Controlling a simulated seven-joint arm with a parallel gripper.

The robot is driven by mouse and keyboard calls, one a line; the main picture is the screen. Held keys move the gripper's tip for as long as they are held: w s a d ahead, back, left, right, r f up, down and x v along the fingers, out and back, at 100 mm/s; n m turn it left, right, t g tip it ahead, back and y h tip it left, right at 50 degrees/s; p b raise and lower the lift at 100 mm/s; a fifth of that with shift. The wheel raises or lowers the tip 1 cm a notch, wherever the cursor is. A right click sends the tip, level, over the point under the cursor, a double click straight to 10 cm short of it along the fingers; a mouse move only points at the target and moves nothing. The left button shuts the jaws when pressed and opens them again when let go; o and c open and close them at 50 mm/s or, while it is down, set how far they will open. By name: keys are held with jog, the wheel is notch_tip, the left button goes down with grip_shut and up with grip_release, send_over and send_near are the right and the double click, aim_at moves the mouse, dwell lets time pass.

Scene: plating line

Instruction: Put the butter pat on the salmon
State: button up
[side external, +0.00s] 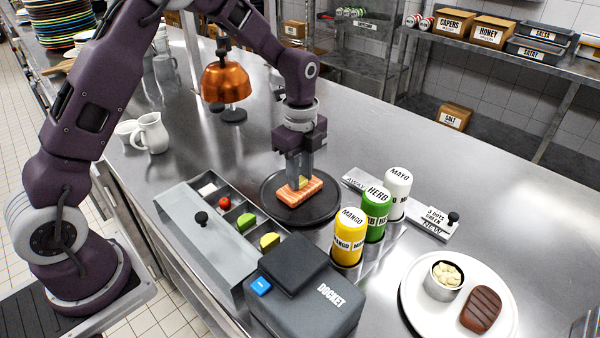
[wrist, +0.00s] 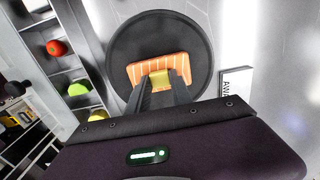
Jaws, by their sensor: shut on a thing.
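The salmon (side external: 290,195) is an orange fillet with pale stripes, lying on a dark round plate (side external: 272,211). It also shows in the wrist view (wrist: 140,73). My gripper (side external: 299,180) points straight down over the salmon. Its fingers are shut on the small yellow butter pat (side external: 302,182), which also shows between the fingertips in the wrist view (wrist: 159,79). The butter pat is at or just above the salmon's top; I cannot tell whether they touch. The fingers hide part of both.
A compartment bin (side external: 247,208) with garnishes stands left of the plate. Mango (side external: 349,238), herb (side external: 375,213) and mayo (side external: 398,183) bottles stand close on the right. A docket machine (side external: 305,290) is in front. A copper lamp (side external: 226,82) hangs behind. A white plate (side external: 418,307) is at right.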

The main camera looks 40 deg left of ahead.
jog(key=o, duration=0.9)
notch_tip(320, 180, up, 12)
jog(key=shift+r, duration=0.15)
jog(key=s+r+n+t, duration=0.2)
jog(key=s+r+n, duration=0.3)
jog(key=s+r, duration=0.3)
jog(key=s+f+n+t, duration=0.1)
jog(key=s+n+t, duration=0.2)
jog(key=s+n, duration=1)
jog(key=s, duration=0.7)
jog(key=shift+d+f+t, duration=0.25)
jog(key=shift+d+t, duration=0.05)
jog(key=shift+w, duration=0.1)
